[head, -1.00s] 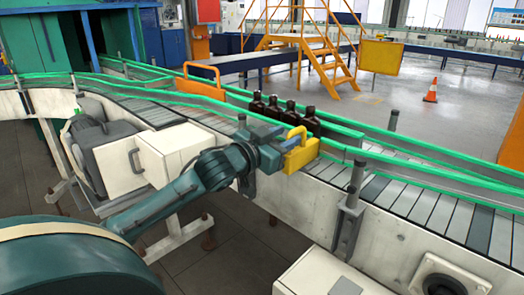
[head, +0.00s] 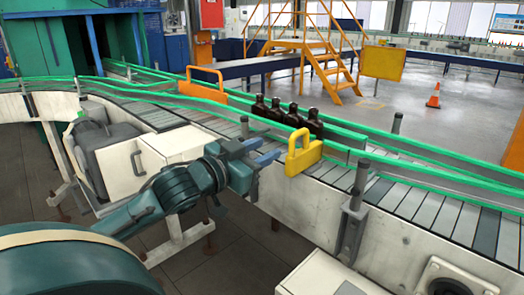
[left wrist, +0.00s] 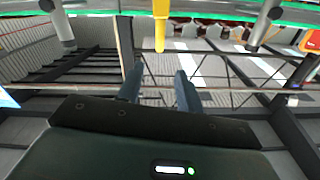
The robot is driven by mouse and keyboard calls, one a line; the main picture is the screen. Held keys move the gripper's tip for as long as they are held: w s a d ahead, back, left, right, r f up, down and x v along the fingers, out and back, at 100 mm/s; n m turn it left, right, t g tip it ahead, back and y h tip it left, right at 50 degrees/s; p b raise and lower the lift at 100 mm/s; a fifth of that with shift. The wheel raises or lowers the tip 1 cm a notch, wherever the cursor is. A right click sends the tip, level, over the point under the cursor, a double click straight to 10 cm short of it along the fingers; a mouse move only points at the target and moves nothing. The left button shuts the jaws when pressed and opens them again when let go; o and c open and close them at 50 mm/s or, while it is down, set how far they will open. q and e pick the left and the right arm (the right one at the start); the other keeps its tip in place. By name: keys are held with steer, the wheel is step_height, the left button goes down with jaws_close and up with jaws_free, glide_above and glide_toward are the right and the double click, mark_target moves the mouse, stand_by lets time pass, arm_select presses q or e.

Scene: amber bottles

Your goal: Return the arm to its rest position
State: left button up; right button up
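My left gripper (head: 263,150) is in front of the near side of the conveyor, its two blue-grey fingers spread with nothing between them. It points toward the yellow handle-like block (head: 303,152) on the near rail, with a gap to it. In the left wrist view the open fingers (left wrist: 159,88) are parallel, and the yellow block (left wrist: 161,24) is ahead of them. Several dark amber bottles (head: 294,116) stand upright in a row on the conveyor behind the near rail, lower parts partly hidden. My right gripper is not in view.
The conveyor (head: 400,197) with green rails (head: 420,163) runs across the view. A white box (head: 160,160) and grey motor (head: 108,153) sit left of my gripper. A metal post (head: 352,205) stands at the right. Yellow stairs (head: 330,65) and an orange cone (head: 433,95) are farther back.

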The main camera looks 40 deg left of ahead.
arm_select(q)
steer(key=s+d+f+n+g+p, duration=0.1)
steer(key=s+d+f+g+p, duration=0.1)
steer(key=f, duration=0.7)
steer(key=s+d+f+g+p, duration=0.1)
steer(key=d+f+g, duration=0.1)
steer(key=f, duration=0.7)
steer(key=s+d+f+g+h+p, duration=0.1)
steer(key=s+d+f, duration=0.5)
steer(key=d, duration=0.3)
steer(key=s+d+f+m+g+h+p, duration=0.1)
steer(key=s+d+f+g+p, duration=0.1)
steer(key=s+d+f, duration=0.4)
steer(key=d+f, duration=0.2)
steer(key=d, duration=0.1)
steer(key=shift+f, duration=0.25)
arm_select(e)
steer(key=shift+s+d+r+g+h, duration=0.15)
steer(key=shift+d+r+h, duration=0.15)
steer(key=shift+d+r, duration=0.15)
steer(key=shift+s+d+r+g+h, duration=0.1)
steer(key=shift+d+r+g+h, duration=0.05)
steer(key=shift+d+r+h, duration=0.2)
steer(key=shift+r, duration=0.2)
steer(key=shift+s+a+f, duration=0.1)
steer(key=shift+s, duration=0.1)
